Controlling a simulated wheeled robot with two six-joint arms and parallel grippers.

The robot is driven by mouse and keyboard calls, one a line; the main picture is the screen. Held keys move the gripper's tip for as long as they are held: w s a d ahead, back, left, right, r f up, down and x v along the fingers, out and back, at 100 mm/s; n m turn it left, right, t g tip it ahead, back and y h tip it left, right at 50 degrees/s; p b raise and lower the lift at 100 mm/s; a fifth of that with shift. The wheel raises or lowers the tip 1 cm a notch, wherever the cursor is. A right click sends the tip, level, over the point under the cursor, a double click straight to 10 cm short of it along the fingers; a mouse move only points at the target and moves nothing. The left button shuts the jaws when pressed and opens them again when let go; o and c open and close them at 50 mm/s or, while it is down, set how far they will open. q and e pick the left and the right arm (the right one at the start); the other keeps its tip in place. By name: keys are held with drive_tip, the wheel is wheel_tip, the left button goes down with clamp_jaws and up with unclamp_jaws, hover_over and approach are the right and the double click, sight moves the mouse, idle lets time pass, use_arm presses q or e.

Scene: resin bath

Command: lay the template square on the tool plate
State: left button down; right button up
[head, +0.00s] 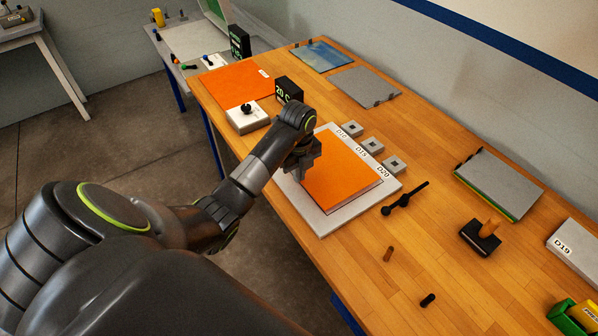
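A flat orange sheet (345,178), which looks like the template, lies on a pale plate (318,224), which looks like the tool plate. Its visible edges run roughly parallel to the plate's edges, with a pale margin showing around them. A thin grey edge shows under its lower right side. My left gripper (301,168) is at the sheet's upper left side, pointing down, and hides that part. Its fingers are dark and blurred together, so I cannot tell whether they are open or grip the sheet. My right gripper is not in view.
Small square blocks (372,146) sit along the plate's upper right edge. A black-handled tool (404,198) lies to its right. A white box with a black knob (246,117) and another orange panel (234,87) are upper left. A stamp-like block (481,236) stands right.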

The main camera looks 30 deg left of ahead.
use_arm(q)
drive_tip(key=shift+f+b, duration=0.85)
drive_tip(key=shift+f, duration=0.4)
drive_tip(key=shift+r, duration=0.1)
drive_tip(key=c, duration=1.5)
unclamp_jaws()
drive_tip(key=shift+c, duration=0.2)
drive_tip(key=shift+r, duration=0.1)
drive_tip(key=shift+r+p, duration=3.05)
drive_tip(key=shift+r, duration=0.45)
